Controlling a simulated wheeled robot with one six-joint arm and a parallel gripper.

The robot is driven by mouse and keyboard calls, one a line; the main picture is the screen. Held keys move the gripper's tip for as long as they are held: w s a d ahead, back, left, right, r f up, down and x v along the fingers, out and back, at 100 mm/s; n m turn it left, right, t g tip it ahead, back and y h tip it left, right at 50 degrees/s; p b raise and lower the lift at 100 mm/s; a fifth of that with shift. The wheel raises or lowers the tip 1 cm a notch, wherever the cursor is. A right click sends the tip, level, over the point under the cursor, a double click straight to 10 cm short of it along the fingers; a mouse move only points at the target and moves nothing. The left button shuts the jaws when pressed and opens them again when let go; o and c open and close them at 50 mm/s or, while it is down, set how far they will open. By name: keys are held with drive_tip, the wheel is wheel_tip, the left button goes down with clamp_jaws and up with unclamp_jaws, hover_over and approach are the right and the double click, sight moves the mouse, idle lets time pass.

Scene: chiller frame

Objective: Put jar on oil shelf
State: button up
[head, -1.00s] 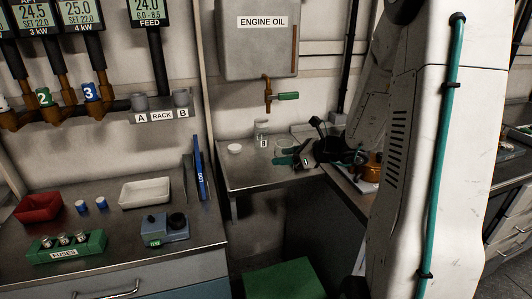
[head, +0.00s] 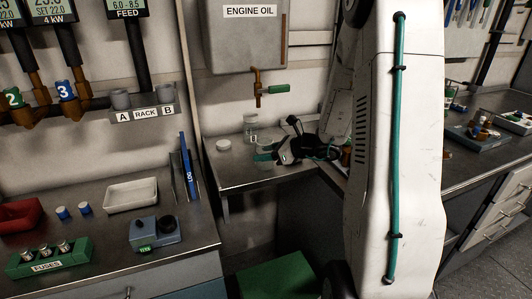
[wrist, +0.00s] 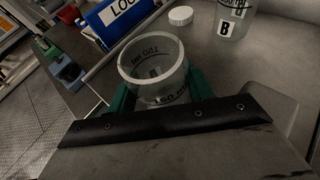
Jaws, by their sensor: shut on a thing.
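A clear jar (wrist: 155,65) with dark volume markings sits between the green fingers of my gripper (wrist: 160,90) in the wrist view. The gripper is shut on it, and the jar's open mouth faces the camera. In the head view my gripper (head: 270,153) and the held jar (head: 264,146) are over the steel oil shelf (head: 235,180), below the engine oil tank (head: 243,40). I cannot tell whether the jar touches the shelf. Another clear jar (head: 250,125), labelled B in the wrist view (wrist: 234,18), stands on the shelf behind it.
A white lid (head: 224,145) lies on the shelf to the left. The tank's tap (head: 270,89) hangs above. A blue log book (head: 188,168) stands at the left bench edge. Bare shelf shows at front left. A green box (head: 275,275) is below.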

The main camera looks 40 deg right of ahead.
drive_tip(key=shift+f, duration=0.1)
drive_tip(key=o, duration=1.1)
